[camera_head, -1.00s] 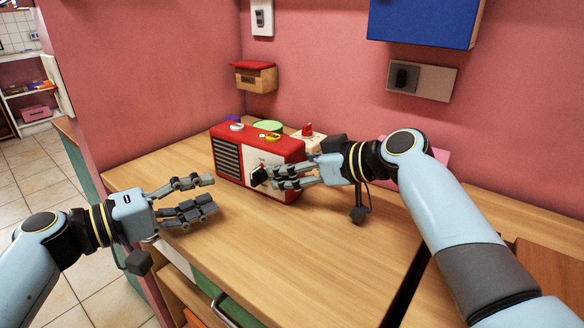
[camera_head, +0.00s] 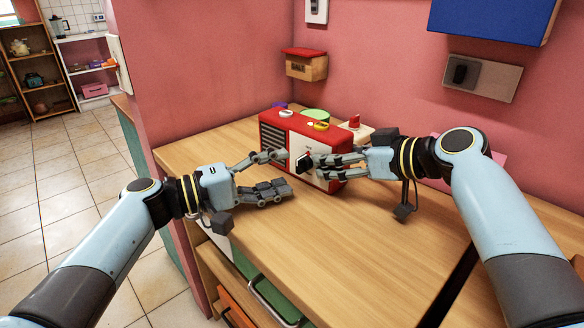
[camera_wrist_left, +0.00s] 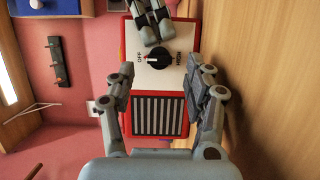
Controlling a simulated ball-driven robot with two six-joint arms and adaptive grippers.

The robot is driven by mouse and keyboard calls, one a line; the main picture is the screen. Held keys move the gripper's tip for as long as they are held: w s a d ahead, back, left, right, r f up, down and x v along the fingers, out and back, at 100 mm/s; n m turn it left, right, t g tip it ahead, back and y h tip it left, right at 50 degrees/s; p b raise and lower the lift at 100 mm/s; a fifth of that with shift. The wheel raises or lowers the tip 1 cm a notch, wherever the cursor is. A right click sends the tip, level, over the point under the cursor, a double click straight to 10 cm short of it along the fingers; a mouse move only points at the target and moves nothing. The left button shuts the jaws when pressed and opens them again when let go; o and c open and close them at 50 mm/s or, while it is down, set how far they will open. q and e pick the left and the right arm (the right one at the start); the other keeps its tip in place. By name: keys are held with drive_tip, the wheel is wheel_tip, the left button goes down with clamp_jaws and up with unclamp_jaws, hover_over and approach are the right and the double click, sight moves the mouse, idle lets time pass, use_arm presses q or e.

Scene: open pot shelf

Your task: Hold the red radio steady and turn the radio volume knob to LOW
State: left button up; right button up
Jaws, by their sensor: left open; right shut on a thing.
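The red radio (camera_head: 283,122) stands on the wooden counter, with a dark speaker grille and a white front panel. My left gripper (camera_head: 281,172) is open in front of the radio's grille side. In the left wrist view its fingers (camera_wrist_left: 163,90) show on either side of the radio, apparently not gripping it.
The wooden counter (camera_head: 330,240) is clear in front of the radio. A small red-topped item (camera_head: 354,125) stands behind it. A wooden box with a red lid (camera_head: 305,64) and a switch panel (camera_head: 482,77) are on the pink wall.

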sight(296, 168)
use_arm(q)
drive_tip(key=shift+x, duration=1.55)
drive_tip(key=shift+c, duration=0.4)
clamp_jaws()
drive_tip(key=shift+m, duration=0.3)
drive_tip(key=m+y, duration=0.2)
drive_tip(key=m, duration=0.1)
drive_tip(key=shift+m, duration=0.4)
drive_tip(key=m+y, duration=0.2)
drive_tip(key=m, duration=0.1)
drive_tip(key=shift+s+d+r+m, duration=0.1)
drive_tip(key=shift+m, duration=0.3)
